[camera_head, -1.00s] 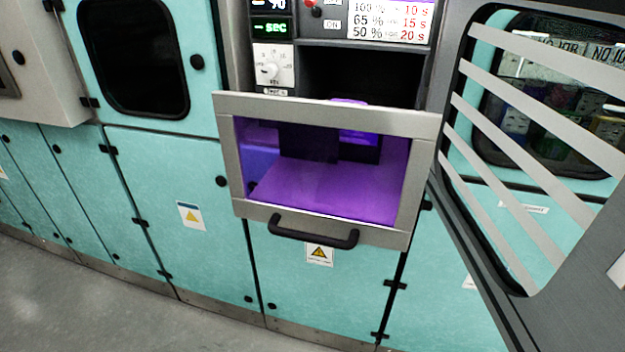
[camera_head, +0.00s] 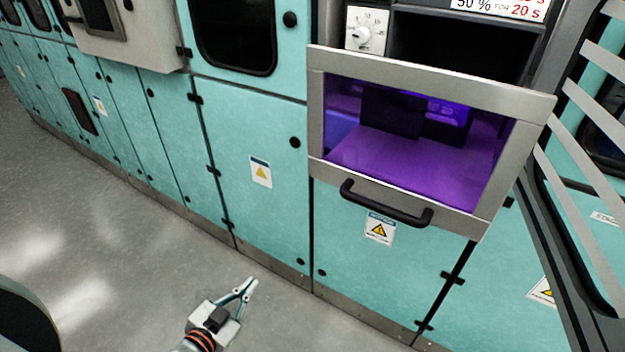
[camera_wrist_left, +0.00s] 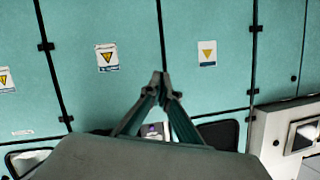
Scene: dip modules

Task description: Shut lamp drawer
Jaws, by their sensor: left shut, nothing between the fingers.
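The lamp drawer (camera_head: 490,218) stands pulled out from the teal cabinet wall in the head view. It has a grey metal frame, a clear window lit purple inside and a black bar handle (camera_head: 385,205) below the window. My left gripper (camera_head: 250,284) is low at the bottom of the head view, to the left of the drawer and well below it, touching nothing. In the left wrist view its fingers (camera_wrist_left: 160,80) meet at the tips, with teal cabinet doors beyond. My right gripper is not in view.
Teal cabinet doors (camera_head: 245,120) with warning labels and black latches line the wall. A timer dial (camera_head: 366,32) sits above the drawer.

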